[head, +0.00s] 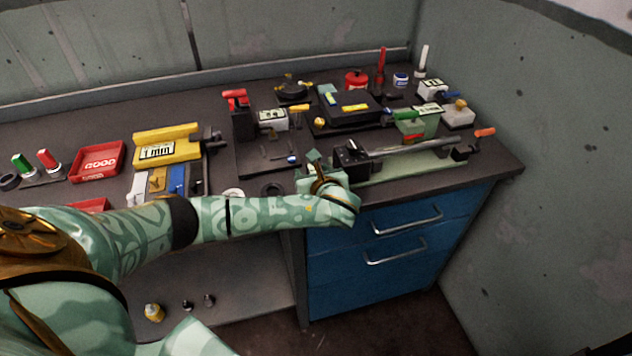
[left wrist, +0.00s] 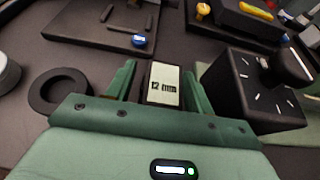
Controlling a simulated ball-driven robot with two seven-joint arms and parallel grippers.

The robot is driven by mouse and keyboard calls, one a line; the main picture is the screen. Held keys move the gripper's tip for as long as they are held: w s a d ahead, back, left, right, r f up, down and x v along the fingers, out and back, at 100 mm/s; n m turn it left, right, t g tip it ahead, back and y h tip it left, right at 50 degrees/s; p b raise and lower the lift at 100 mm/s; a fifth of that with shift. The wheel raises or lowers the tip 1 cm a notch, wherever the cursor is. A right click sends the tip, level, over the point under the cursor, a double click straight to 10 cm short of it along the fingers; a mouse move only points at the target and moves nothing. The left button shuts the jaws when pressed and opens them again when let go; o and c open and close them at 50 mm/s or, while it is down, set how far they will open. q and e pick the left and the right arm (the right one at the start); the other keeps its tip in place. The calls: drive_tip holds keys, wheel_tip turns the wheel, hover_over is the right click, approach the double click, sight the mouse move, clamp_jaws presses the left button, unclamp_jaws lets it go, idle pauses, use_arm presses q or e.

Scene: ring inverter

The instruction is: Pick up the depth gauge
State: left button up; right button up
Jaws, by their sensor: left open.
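My left gripper (head: 318,166) is over the bench's front part, just left of the long green fixture. In the left wrist view its two green fingers (left wrist: 160,72) stand apart. A small dark block with a pale "12 mm" label (left wrist: 163,86) shows between them, with a finger on each side. It may be the depth gauge; I cannot tell for sure, nor whether the fingers touch it. In the head view my gripper hides this block. My right gripper is out of view.
A black block with white marks (left wrist: 250,90) stands close right of the fingers. A dark ring (left wrist: 60,91) lies to their left. Beyond is a black tray (left wrist: 95,22) with a small blue-faced part (left wrist: 138,41). The long green fixture (head: 405,166) lies right; a yellow "1 mm" holder (head: 166,144) stands left.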

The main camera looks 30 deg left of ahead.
use_arm(q)
drive_tip(key=shift+w+a, duration=0.1)
drive_tip(key=shift+a, duration=0.05)
clamp_jaws()
drive_tip(key=shift+r, duration=0.15)
